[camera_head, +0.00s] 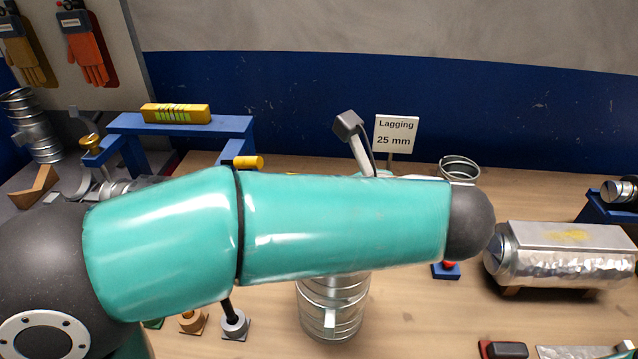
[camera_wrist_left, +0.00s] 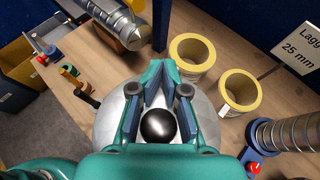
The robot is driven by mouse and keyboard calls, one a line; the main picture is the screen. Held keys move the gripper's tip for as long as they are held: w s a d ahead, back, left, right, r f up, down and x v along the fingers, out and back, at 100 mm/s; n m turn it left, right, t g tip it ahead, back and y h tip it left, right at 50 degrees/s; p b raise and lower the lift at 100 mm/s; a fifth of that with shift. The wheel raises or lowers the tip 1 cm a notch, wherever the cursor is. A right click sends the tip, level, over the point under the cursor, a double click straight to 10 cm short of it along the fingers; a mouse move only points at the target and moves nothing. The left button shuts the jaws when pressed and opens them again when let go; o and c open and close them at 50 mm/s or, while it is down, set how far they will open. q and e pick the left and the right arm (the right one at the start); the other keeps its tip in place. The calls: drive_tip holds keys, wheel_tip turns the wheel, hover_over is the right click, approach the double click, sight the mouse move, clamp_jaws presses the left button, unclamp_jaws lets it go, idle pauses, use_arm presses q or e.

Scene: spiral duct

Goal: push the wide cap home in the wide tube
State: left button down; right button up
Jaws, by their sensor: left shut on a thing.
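The wide cap (camera_wrist_left: 108,127) shows in the left wrist view as a pale silver disc with a black ball knob (camera_wrist_left: 158,126). My left gripper (camera_wrist_left: 158,100) is shut on the knob, with a finger on either side of it. In the head view the wide tube (camera_head: 333,312) stands upright on the bench as a ribbed silver cylinder. My left arm covers its top, the cap and the gripper there. I cannot tell how far the cap sits in the tube. My right gripper is not in view.
A blue stand (camera_head: 180,125) with a yellow level is at the back left. A foil-wrapped duct (camera_head: 565,258) lies at the right. A red button on a blue base (camera_head: 447,271) stands right of the tube. Two yellow-rimmed rings (camera_wrist_left: 192,52) (camera_wrist_left: 238,90) stand near the cap.

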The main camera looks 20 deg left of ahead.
use_arm(q)
drive_tip(key=shift+r+p, duration=0.1)
drive_tip(key=shift+p, duration=0.65)
idle(0.8)
drive_tip(key=shift+f+b, duration=1.1)
drive_tip(key=shift+f, duration=1)
drive_tip(key=c, duration=1.1)
unclamp_jaws()
drive_tip(key=v, duration=1.2)
